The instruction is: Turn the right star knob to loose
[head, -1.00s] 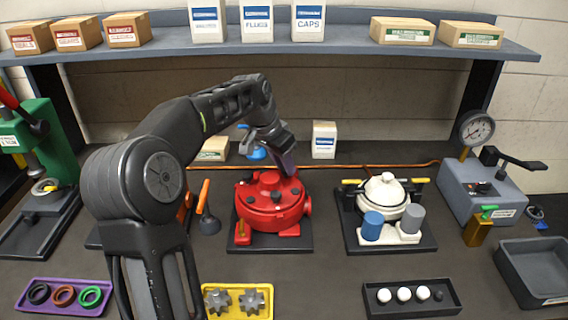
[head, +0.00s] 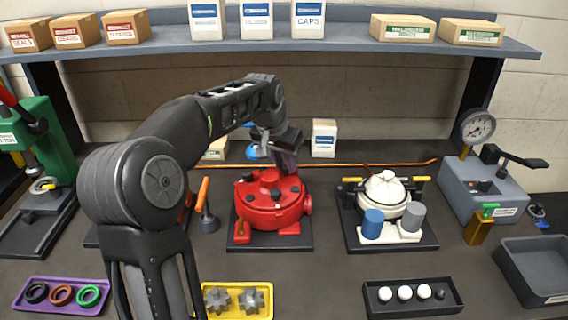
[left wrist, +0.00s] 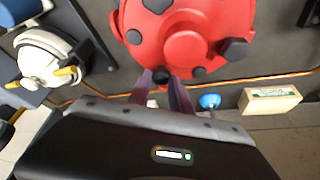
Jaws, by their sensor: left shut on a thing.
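The red motor housing (head: 272,212) sits on a dark base plate, with several dark knobs on its top. My left gripper (head: 288,171) comes down over its back right edge in the head view. In the left wrist view my left gripper (left wrist: 161,80) has its two fingers on either side of a small dark knob (left wrist: 160,75) at the rim of the red housing (left wrist: 185,48), and is shut on it. The fingers hide part of this knob, and the arm hides it in the head view. My right gripper is not in view.
A white motor (head: 386,187) with blue and grey cylinders stands to the right. An orange-handled tool (head: 206,205) stands left of the red motor. A cable (head: 350,165) runs behind both motors. Trays line the front; a gauge box (head: 482,190) stands at far right.

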